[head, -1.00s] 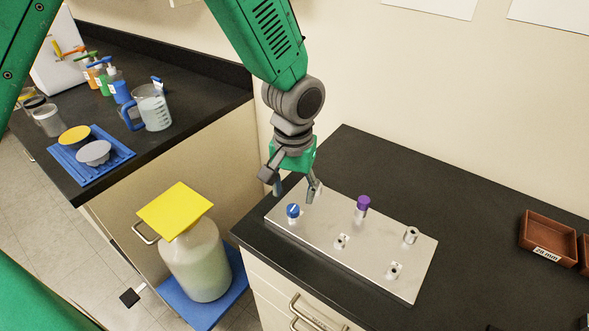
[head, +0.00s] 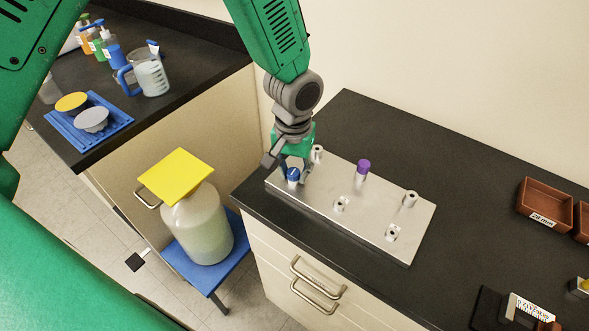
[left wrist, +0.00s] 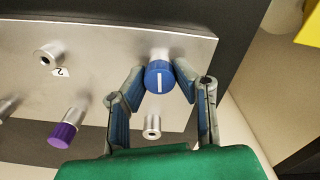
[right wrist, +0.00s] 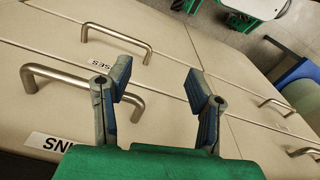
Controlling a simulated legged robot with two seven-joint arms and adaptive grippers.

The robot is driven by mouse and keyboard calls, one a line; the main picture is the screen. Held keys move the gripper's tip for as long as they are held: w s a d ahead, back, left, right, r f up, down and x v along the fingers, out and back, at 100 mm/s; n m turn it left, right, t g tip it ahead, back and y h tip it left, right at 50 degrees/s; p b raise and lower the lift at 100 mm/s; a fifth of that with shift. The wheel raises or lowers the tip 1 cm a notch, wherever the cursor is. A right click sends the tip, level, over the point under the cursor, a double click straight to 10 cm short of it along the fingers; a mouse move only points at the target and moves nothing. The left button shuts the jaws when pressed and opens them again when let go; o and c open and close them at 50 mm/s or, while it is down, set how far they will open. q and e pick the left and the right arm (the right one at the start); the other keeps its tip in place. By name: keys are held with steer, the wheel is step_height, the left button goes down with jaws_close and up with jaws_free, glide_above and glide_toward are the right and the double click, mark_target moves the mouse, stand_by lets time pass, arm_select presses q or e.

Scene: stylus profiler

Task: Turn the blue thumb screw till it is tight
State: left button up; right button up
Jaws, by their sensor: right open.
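The blue thumb screw (head: 293,174) sits upright at the near left corner of a metal plate (head: 375,235). In the left wrist view, its round blue cap (left wrist: 159,78) shows a white line. My left gripper (head: 296,180) points down at the screw. In its wrist view, the left fingers (left wrist: 160,67) are drawn in on both sides of the cap and appear to touch it. My right gripper (right wrist: 158,68) is open and empty, seen over drawer fronts in the right wrist view.
A purple-capped post (head: 363,168) and several bare metal posts stand on the plate. Brown trays (head: 545,205) lie at the right on the black counter (head: 460,190). A yellow-topped jug (head: 200,225) stands on a blue stool at the left.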

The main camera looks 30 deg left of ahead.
arm_select(q)
jaws_close()
steer(key=m, duration=0.8)
steer(key=shift+d+m, duration=0.1)
steer(key=shift+m, duration=0.3)
steer(key=m, duration=0.8)
steer(key=shift+m, duration=0.3)
steer(key=m, duration=1)
steer(key=shift+m, duration=0.3)
steer(key=m, duration=0.4)
steer(key=shift+s+m, duration=0.1)
steer(key=shift+m, duration=0.3)
steer(key=m, duration=0.4)
steer(key=o, duration=0.6)
jaws_free()
steer(key=shift+o, duration=0.2)
steer(key=shift+w, duration=0.2)
